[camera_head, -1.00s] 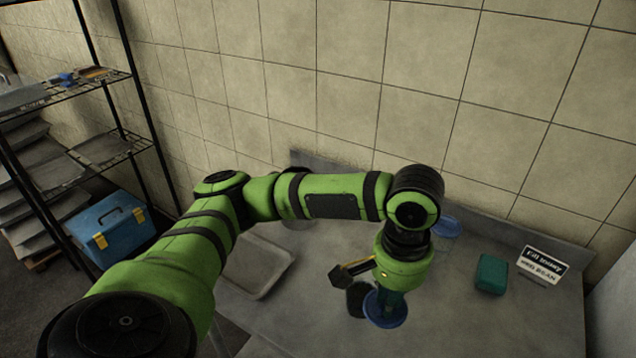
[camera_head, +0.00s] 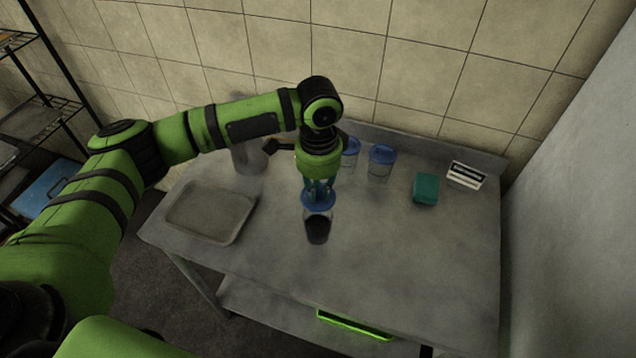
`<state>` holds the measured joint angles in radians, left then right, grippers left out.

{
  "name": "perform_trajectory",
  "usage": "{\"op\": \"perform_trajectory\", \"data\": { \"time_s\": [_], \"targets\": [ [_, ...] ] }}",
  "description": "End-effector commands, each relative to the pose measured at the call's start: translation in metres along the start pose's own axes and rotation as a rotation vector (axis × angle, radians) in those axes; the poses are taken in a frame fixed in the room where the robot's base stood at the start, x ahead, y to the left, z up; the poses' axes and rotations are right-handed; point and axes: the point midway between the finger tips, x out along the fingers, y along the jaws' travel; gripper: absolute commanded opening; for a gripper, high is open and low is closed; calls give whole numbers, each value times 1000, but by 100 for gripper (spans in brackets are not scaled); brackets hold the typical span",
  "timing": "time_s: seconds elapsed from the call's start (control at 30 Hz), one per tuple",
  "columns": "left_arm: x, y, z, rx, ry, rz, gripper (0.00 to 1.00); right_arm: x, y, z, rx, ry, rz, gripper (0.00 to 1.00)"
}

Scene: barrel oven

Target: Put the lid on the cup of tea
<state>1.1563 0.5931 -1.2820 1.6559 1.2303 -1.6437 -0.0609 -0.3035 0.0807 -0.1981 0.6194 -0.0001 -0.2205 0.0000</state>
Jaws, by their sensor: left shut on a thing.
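A cup of dark tea (camera_head: 318,228) stands upright on the grey metal table. My left gripper (camera_head: 319,193) points down and is shut on a round blue lid (camera_head: 318,201), just above and behind the cup in the picture. The lid overlaps the cup's far rim in this view; I cannot tell whether they touch. My right gripper is not in view.
A metal tray (camera_head: 211,212) lies on the table's left side. Two blue-topped clear cups (camera_head: 381,163) (camera_head: 350,153) stand at the back. A teal block (camera_head: 425,189) and a small sign (camera_head: 466,175) are at the right. The table's front right is clear.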

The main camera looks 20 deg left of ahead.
Motion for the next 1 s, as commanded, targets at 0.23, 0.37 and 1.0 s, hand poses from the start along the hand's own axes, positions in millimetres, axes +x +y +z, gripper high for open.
{"op": "perform_trajectory", "data": {
  "time_s": [0.23, 0.37, 1.0],
  "targets": [
    [19, 0, 0, -2, 0, 0, 6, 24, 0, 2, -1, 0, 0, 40],
    [29, 0, 1, -2, 0, -1, 6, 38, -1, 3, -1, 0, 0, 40],
    [60, 0, 0, -3, 0, 0, 6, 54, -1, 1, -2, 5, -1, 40]
  ]
}}
